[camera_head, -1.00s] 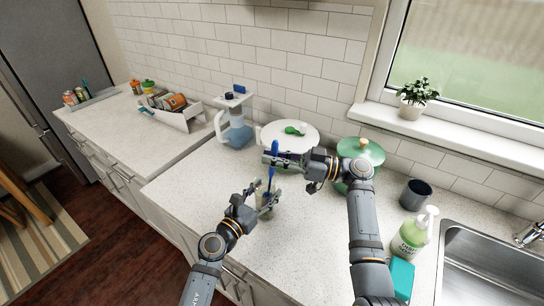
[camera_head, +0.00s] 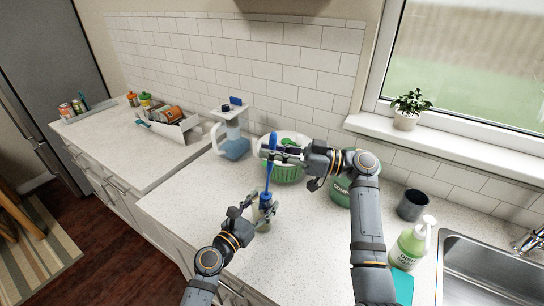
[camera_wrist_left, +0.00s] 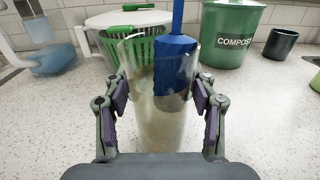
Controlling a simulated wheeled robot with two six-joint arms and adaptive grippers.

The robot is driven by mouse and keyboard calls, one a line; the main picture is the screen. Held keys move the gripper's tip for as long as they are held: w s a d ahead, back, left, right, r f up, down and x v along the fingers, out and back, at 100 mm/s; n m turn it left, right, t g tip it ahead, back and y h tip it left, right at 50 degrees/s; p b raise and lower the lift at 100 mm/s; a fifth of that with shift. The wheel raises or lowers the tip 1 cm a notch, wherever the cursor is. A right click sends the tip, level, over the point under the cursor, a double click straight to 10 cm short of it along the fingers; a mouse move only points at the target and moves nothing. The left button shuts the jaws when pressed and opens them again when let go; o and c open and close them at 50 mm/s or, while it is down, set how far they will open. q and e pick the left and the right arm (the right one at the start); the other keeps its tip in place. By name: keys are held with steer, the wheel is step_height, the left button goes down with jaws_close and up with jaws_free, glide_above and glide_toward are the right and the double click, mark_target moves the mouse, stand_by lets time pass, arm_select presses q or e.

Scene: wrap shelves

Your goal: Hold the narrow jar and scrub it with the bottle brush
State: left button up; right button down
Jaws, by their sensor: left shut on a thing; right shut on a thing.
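The narrow jar (camera_wrist_left: 155,125) is clear glass and stands upright between the fingers of my left gripper (camera_wrist_left: 160,100), which is shut on it. In the head view the left gripper (camera_head: 262,212) holds it low over the counter. The blue bottle brush (camera_head: 268,178) is upright above the jar, its handle held near the top by my right gripper (camera_head: 277,153), which is shut on it. In the left wrist view the brush's thick blue head (camera_wrist_left: 176,62) is at the jar's mouth, its lower part showing through the glass. Whether it touches the glass is unclear.
A white and green colander-like basket (camera_wrist_left: 128,40) and a green compost bin (camera_wrist_left: 232,35) stand behind the jar. A water pitcher (camera_head: 233,138) is further left. A dark cup (camera_head: 413,204), soap bottle (camera_head: 410,244) and sink (camera_head: 490,270) are at right. The front counter is clear.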

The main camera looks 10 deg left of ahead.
mark_target(268, 168)
steer(key=shift+f, duration=0.1)
steer(key=shift+f, duration=2.9)
steer(key=shift+a, duration=0.1)
steer(key=shift+w+a, duration=0.25)
steer(key=shift+a, duration=0.25)
step_height(268, 168, up, 17)
steer(key=shift+r, duration=0.15)
steer(key=shift+r, duration=0.1)
steer(key=shift+f, duration=8.75)
